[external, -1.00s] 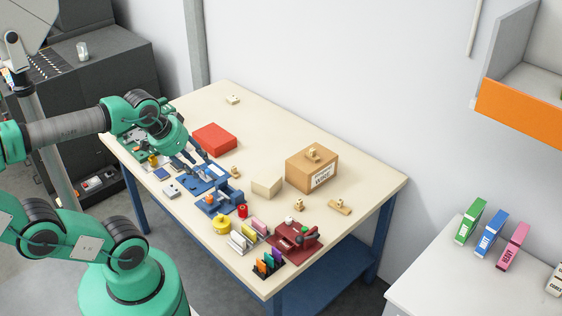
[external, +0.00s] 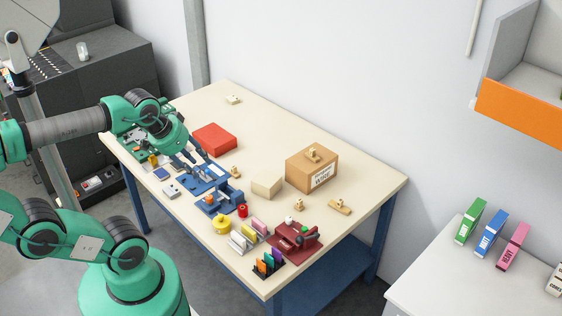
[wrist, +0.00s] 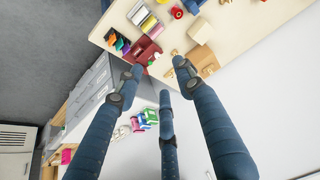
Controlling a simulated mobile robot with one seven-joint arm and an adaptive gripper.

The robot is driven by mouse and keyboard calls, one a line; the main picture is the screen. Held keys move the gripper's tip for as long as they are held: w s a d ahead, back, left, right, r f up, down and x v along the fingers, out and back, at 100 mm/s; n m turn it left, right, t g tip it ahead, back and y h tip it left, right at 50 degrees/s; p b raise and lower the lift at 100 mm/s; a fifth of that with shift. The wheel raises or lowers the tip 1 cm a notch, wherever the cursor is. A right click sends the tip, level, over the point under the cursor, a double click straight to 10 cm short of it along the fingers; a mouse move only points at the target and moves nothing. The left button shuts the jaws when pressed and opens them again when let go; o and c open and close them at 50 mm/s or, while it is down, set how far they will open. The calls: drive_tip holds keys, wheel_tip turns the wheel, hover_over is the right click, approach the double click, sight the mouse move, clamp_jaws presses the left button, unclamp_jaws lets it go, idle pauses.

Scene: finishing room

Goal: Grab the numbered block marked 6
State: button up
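Several small pale wooden blocks lie on the table: one at the back left (external: 233,100), one behind the cream block (external: 236,174), one in front of the cardboard box (external: 298,204), a longer one near the right side (external: 340,207), and one on top of the box (external: 313,154). Their markings are too small to read, so I cannot tell which is the 6. My gripper (external: 194,162) is above the left part of the table, fingers spread and empty. The wrist view also shows its spread fingers (wrist: 158,76), with nothing between them.
The labelled cardboard box (external: 309,178), cream block (external: 267,187), red box (external: 214,138), blue fixture (external: 218,202), yellow round piece (external: 221,224) and dark red vise (external: 294,240) stand on the table (external: 270,120). The table's back middle is clear.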

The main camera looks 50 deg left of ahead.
drive_tip(key=w, duration=0.1)
drive_tip(key=g, duration=0.6)
hover_over(233, 167)
wheel_tip(233, 167, down, 28)
drive_tip(key=f, duration=0.1)
drive_tip(key=shift+d+r+b, duration=0.1)
drive_tip(key=shift+r+b, duration=0.15)
drive_tip(key=shift+b, duration=0.2)
wheel_tip(233, 167, down, 8)
drive_tip(key=shift+f+b, duration=0.15)
drive_tip(key=shift+b, duration=0.55)
drive_tip(key=shift+f, duration=0.15)
